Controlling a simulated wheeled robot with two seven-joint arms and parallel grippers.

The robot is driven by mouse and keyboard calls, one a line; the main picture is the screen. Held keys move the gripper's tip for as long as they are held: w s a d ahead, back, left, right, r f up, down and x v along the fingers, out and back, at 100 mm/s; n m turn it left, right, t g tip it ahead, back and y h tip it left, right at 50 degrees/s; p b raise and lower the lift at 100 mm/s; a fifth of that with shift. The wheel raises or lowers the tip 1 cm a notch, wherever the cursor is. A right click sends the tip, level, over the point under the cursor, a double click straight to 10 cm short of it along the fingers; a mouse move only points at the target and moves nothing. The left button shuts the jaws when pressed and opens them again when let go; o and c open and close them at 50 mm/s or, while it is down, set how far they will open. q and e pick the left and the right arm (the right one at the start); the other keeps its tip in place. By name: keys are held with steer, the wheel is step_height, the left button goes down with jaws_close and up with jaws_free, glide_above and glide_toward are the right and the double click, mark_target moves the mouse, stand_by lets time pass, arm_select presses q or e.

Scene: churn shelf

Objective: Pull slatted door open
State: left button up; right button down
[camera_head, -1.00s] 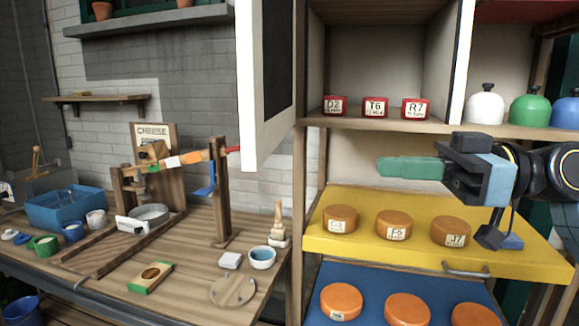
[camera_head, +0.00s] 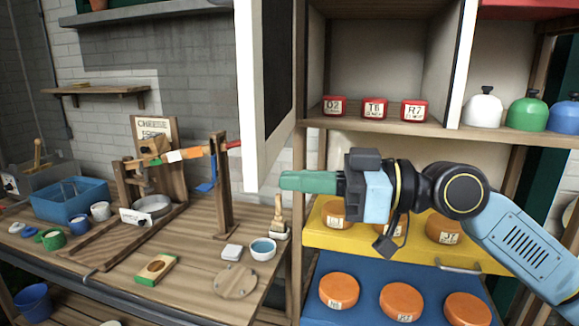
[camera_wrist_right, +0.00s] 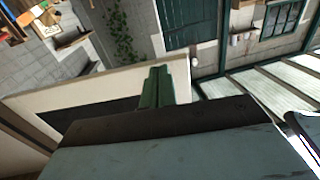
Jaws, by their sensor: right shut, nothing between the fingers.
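The white-edged door (camera_head: 253,100) stands swung out at the left side of the upper cupboard compartment, with its dark inner face (camera_head: 279,65) turned right. I cannot make out slats on it. My right gripper (camera_head: 284,181) is shut and empty, its green fingers pointing left near the door's lower edge. I cannot tell whether they touch it. In the right wrist view the shut fingers (camera_wrist_right: 157,78) show in front of the door's pale frame (camera_wrist_right: 105,88) and its dark panel (camera_wrist_right: 70,115). My left gripper is not in view.
Red labelled boxes (camera_head: 374,107) stand on the open compartment's floor. Below my arm are a yellow shelf (camera_head: 318,236) and a blue shelf (camera_head: 330,265) with orange cheeses. A wooden worktable (camera_head: 190,265) at left holds a small press, bowls and a stamp.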

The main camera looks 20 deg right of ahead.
steer(key=shift+x, duration=0.85)
steer(key=p+x, duration=0.4)
steer(key=x, duration=0.4)
steer(key=shift+p, duration=0.4)
steer(key=s+d+b, duration=0.5)
steer(key=s+d, duration=0.4)
steer(key=d, duration=0.1)
steer(key=shift+s+b, duration=0.3)
steer(key=shift+s, duration=0.05)
